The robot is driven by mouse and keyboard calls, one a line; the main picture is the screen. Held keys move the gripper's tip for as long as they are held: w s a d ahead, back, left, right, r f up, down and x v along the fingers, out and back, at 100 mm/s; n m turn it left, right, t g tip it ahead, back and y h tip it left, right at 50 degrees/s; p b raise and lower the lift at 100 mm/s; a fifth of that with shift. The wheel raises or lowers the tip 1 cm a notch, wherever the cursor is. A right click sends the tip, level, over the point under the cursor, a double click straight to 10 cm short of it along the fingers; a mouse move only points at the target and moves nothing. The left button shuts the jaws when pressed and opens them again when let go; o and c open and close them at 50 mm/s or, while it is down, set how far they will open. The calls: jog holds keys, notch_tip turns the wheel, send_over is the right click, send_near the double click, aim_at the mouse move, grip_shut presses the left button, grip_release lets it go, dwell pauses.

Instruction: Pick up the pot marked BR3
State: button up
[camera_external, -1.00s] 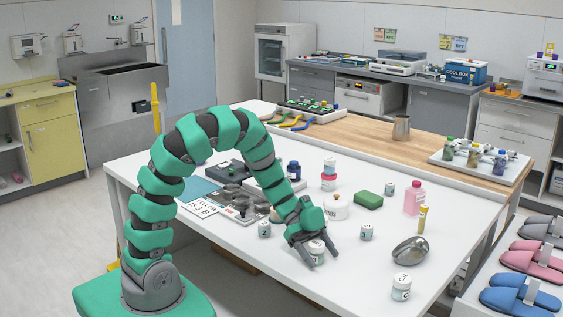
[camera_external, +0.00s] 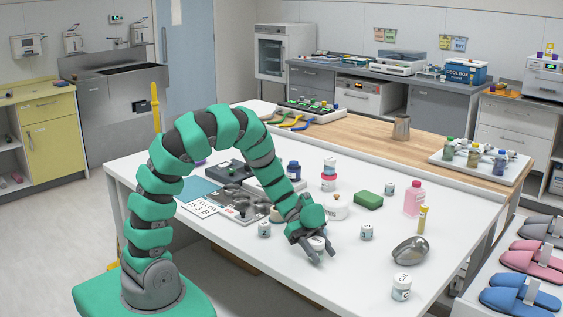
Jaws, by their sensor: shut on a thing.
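My gripper (camera_external: 323,256) is low over the front part of the white table (camera_external: 245,246), shut on a small white-lidded pot (camera_external: 317,243). The fingers cover most of this pot, and its marking cannot be read. Similar small pots stand apart from it: one to the left (camera_external: 264,229), one to the right (camera_external: 366,232), one farther back (camera_external: 389,188) and a larger one at the front right (camera_external: 401,287). Their markings are too small to read for sure.
A white lidded jar (camera_external: 335,208) stands close behind my gripper. A green sponge (camera_external: 368,200), a pink bottle (camera_external: 413,199), a yellow-topped vial (camera_external: 422,219) and a shiny metal object (camera_external: 410,250) are to the right. The table in front of my gripper is clear.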

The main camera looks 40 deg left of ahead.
jog(key=r, duration=0.2)
jog(key=p, duration=0.1)
jog(key=shift+s+a+r, duration=0.15)
jog(key=shift+s+r, duration=0.1)
jog(key=shift+r, duration=0.15)
jog(key=s+a, duration=0.3)
jog(key=s, duration=0.2)
jog(key=s+a+p, duration=0.1)
jog(key=s+a, duration=0.1)
jog(key=s, duration=0.1)
jog(key=shift+a+r, duration=0.3)
jog(key=shift+s+a, duration=0.15)
jog(key=shift+s, duration=0.05)
jog(key=shift+s+a+r+b, duration=0.1)
jog(key=shift+s+a+b, duration=0.5)
jog(key=shift+b, duration=0.65)
jog(key=shift+s+a+r+b, duration=0.1)
jog(key=shift+s+a+b, duration=0.3)
jog(key=shift+s+b, duration=0.6)
jog(key=shift+s+a+r+b, duration=0.1)
jog(key=shift+s+a+b, duration=0.4)
jog(key=shift+b, duration=0.95)
